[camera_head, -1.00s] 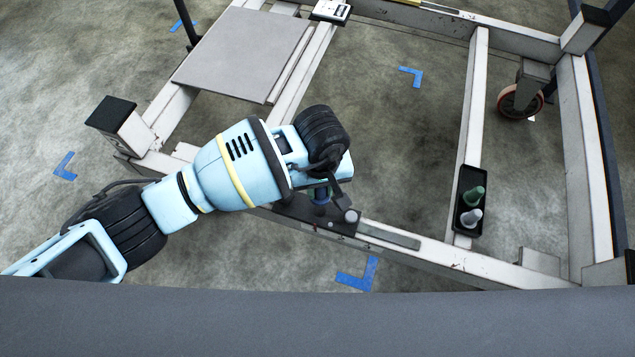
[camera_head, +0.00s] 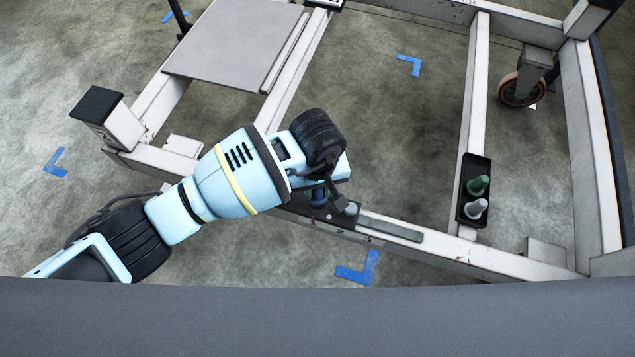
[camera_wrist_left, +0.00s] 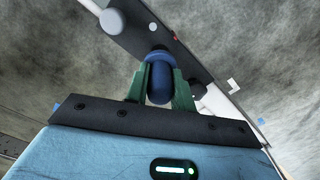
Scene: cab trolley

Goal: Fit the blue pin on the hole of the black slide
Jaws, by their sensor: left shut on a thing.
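My left gripper (camera_head: 319,194) has its green fingers (camera_wrist_left: 181,92) closed around the blue pin (camera_wrist_left: 159,80). The pin also shows in the head view (camera_head: 318,199), partly hidden under my wrist. The black slide (camera_head: 334,217) lies on the front beam right under the gripper; it crosses the top of the left wrist view (camera_wrist_left: 140,28). The pin's far end is at or just over the slide's edge in that view. I cannot tell whether it touches. The slide's hole is not clearly visible. My right gripper is not in view.
A grey knob (camera_head: 351,208) stands on the slide close to the pin. A black tray (camera_head: 469,218) on the right beam holds a green pin (camera_head: 478,185) and a grey pin (camera_head: 475,208). A grey plate (camera_head: 235,45) lies at the back left. Open floor shows between the beams.

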